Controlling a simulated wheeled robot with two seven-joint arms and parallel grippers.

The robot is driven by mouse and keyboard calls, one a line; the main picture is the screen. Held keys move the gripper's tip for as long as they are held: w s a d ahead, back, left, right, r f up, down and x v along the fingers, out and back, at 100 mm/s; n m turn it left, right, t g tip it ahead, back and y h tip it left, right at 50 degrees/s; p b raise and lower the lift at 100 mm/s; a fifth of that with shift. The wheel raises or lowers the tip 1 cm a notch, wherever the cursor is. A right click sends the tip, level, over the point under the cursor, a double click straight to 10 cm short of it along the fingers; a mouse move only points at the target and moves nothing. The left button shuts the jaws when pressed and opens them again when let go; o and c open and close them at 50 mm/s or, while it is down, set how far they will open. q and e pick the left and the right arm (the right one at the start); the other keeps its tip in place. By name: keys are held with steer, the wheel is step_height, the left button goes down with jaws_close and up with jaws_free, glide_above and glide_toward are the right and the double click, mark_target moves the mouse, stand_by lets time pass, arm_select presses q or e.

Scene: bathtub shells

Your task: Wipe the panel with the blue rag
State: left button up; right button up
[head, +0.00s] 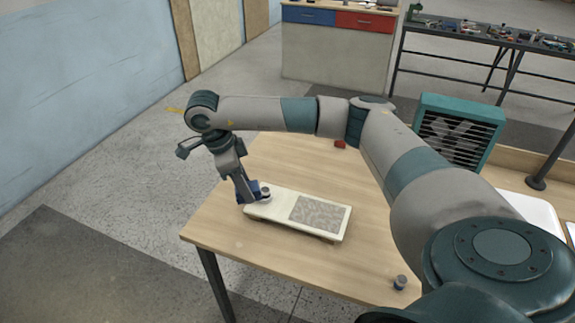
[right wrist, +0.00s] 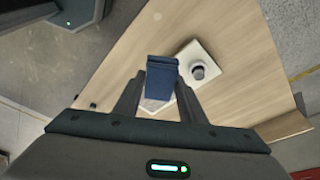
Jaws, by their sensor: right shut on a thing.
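The panel (head: 282,207) is a long cream board with a grey patterned area (head: 320,213) on its right half and a round knob (head: 265,192) near its left end. It lies on the wooden table. My right gripper (head: 246,190) points down at the panel's left end, beside the knob. It is shut on the blue rag (right wrist: 162,78), which shows folded between the fingers in the right wrist view. That view also shows the panel's knob (right wrist: 198,70) to the right of the rag. I cannot tell whether the rag touches the panel. My left gripper is out of view.
A teal fan-like unit (head: 457,132) stands at the table's back right, with a white tray (head: 528,213) nearer. A small red object (head: 340,144) lies behind the panel, and a small dark-and-light cylinder (head: 400,282) sits at the front. The table (head: 225,228) left of the panel is clear.

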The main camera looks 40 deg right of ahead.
steer(key=s+d+f+m+g+y+p, duration=0.1)
steer(key=d+f+m, duration=0.5)
steer(key=d+m, duration=0.6)
steer(key=s+m+y, duration=0.1)
steer(key=m+y, duration=0.1)
steer(key=m, duration=0.2)
steer(key=shift+d+y, duration=0.4)
steer(key=shift+s+f, duration=0.1)
steer(key=shift+f, duration=0.05)
